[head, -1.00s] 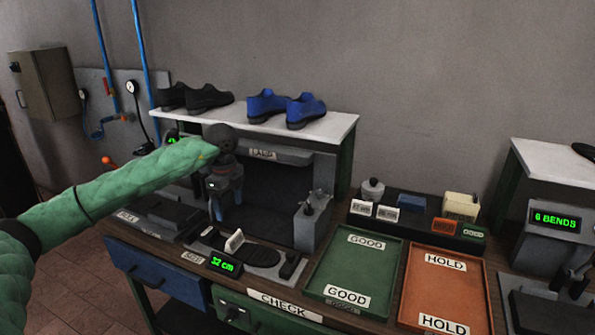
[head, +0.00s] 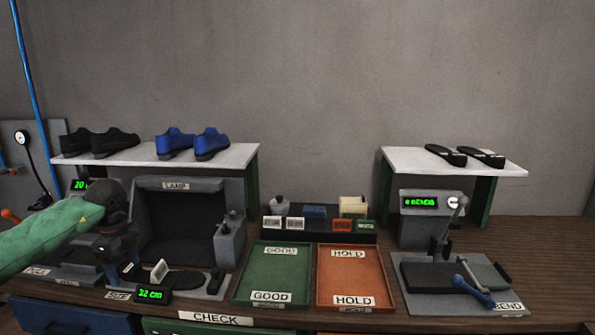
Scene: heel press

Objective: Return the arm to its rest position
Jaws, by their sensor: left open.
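My left arm in its green sleeve comes in from the left edge. My left gripper (head: 117,262) points down at the left part of the bench, beside the lamp unit (head: 190,184). It is open, and I see nothing held in it. Its fingertips are small and dark against the bench, so their exact gap is hard to see. My right gripper is not in view.
A size gauge reading 32 cm (head: 151,294) lies below the gripper. The green GOOD tray (head: 272,274) and orange HOLD tray (head: 349,275) look empty. A bend press (head: 455,273) stands at right. Shelves above hold blue shoes (head: 193,143), dark shoes (head: 100,142) and soles (head: 464,155).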

